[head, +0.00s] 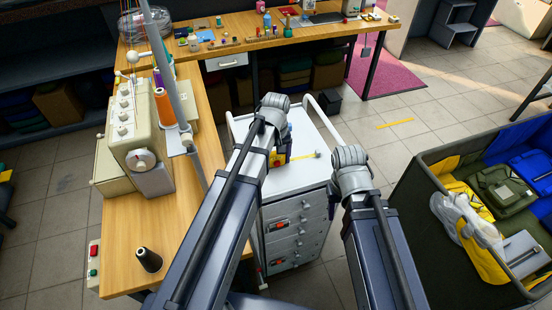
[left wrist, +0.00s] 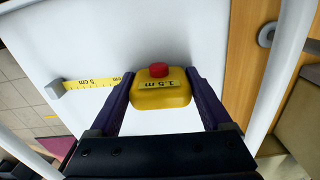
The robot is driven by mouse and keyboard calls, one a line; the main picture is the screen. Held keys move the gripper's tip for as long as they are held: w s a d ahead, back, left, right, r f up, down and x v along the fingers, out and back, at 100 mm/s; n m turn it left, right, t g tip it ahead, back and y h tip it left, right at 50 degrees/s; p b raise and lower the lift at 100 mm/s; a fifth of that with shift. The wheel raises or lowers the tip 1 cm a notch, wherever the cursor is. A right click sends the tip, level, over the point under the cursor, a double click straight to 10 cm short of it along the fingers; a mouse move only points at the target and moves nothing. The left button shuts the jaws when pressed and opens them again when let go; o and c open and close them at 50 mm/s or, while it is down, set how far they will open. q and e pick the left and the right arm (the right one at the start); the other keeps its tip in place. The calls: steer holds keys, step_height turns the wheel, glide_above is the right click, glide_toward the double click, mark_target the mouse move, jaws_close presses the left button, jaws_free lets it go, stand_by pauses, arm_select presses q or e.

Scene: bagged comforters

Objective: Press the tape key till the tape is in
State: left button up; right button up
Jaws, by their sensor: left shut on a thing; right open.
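The tape measure is a yellow case (left wrist: 161,95) with a red key (left wrist: 159,70) on top and a "1.5 m" label. It lies on the white cart top (head: 301,178). Its yellow tape (left wrist: 92,83) is partly out, with a grey end piece (left wrist: 54,90); the tape also shows in the head view (head: 300,156). My left gripper (left wrist: 160,84) is shut on the case, one finger on each side. In the head view the gripper mostly hides the case. My right gripper (head: 335,195) is open, right of the cart, its fingers largely hidden.
A wooden table with a sewing machine (head: 133,135) and a black thread cone (head: 148,260) stands to the left. The cart has a white rail (head: 321,113). A large dark bin (head: 425,200) of bagged things stands right.

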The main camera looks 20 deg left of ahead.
arm_select(q)
steer(key=c, duration=0.6)
steer(key=o, duration=1.2)
step_height(320, 180, up, 7)
steer(key=p, duration=0.7)
steer(key=shift+r, duration=0.1)
step_height(320, 180, up, 8)
steer(key=p, duration=0.8)
steer(key=shift+f, duration=0.2)
